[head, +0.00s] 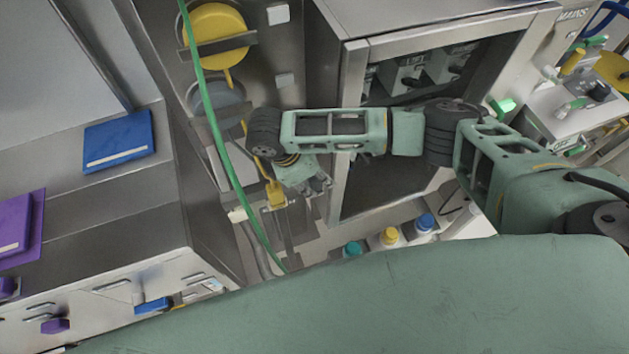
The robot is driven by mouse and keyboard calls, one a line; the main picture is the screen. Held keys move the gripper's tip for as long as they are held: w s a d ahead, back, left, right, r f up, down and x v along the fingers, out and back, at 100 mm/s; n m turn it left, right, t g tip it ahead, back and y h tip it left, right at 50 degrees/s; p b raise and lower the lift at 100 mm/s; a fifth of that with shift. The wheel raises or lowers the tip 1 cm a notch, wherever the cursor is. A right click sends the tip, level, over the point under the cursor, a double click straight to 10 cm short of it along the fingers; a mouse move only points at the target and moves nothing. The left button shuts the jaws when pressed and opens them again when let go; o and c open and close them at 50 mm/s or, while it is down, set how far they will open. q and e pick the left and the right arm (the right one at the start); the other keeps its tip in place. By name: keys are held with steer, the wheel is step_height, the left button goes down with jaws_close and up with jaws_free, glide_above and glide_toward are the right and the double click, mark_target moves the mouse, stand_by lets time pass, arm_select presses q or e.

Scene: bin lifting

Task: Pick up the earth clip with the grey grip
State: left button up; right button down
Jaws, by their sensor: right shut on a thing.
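My right gripper (318,187) is at the end of the green arm that comes in from the right. It points down in front of the steel cabinet, beside the open compartment. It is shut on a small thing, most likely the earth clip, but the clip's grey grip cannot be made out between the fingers. A yellow clip-like piece (275,193) with a yellow cord hangs just left of the gripper. I cannot tell whether they touch. My left gripper is not in view.
A yellow reel (215,27) and a grey reel (217,99) sit on the steel panel. A green cable (219,135) crosses in front of it. Bottles, one with a yellow cap (390,236), stand below the cabinet. A blue book (118,141) lies on the left counter.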

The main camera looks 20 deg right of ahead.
steer(key=shift+r, duration=0.1)
steer(key=shift+w+r, duration=0.15)
steer(key=shift+r, duration=0.15)
step_height(320, 180, up, 8)
steer(key=shift+b, duration=0.6)
steer(key=shift+r, duration=0.6)
steer(key=shift+s, duration=0.2)
